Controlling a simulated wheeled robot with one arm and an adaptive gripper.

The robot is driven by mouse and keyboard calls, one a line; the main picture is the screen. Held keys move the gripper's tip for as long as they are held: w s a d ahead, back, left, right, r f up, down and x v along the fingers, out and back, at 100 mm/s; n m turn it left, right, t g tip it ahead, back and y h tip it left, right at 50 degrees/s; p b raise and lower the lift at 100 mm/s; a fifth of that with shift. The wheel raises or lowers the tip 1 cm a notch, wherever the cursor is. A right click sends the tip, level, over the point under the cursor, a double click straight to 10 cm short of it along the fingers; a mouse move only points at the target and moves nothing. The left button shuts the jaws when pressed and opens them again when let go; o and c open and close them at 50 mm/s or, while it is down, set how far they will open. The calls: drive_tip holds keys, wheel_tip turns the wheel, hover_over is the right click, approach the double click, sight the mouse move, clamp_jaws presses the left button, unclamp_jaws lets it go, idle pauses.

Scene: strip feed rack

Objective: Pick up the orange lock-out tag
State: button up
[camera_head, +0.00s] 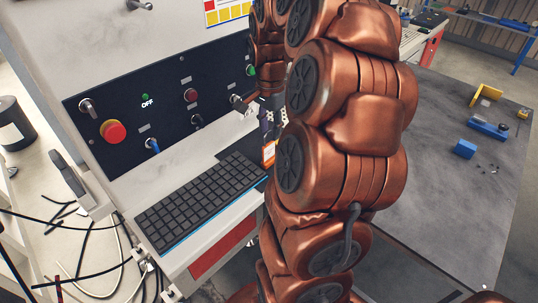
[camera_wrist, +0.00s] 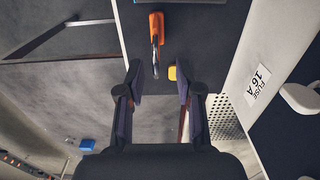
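An orange piece, which looks like the lock-out tag (camera_wrist: 156,28), is in the upper middle of the wrist view. It lies on a dark surface, and a thin dark part points from it toward my gripper. In the head view, an orange tag with a white patch (camera_head: 269,153) shows at the right end of the keyboard, partly behind my arm. My gripper (camera_wrist: 159,82) is open, with a wide empty gap between its fingers. The orange piece is beyond the fingertips, apart from them. In the head view my arm hides much of the gripper.
A small yellow piece (camera_wrist: 172,73) shows near the right fingertip. The keyboard (camera_head: 200,199) lies on the ledge below a control panel (camera_head: 160,100) with knobs and a red button (camera_head: 113,131). A grey table (camera_head: 450,190) with blue and yellow parts stands at right.

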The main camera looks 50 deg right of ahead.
sight(269, 143)
drive_tip(key=shift+s+a+f+p, duration=0.1)
drive_tip(key=shift+a+f+p, duration=0.15)
drive_tip(key=shift+f, duration=0.4)
drive_tip(key=shift+s+a+f+p, duration=0.15)
drive_tip(key=shift+f+p, duration=0.15)
drive_tip(key=shift+f, duration=0.3)
wheel_tip(269, 143, down, 2)
drive_tip(key=shift+a+f+p, duration=0.1)
drive_tip(key=shift+a+p, duration=0.05)
drive_tip(key=shift+p, duration=0.2)
drive_tip(key=shift+f, duration=0.5)
clamp_jaws()
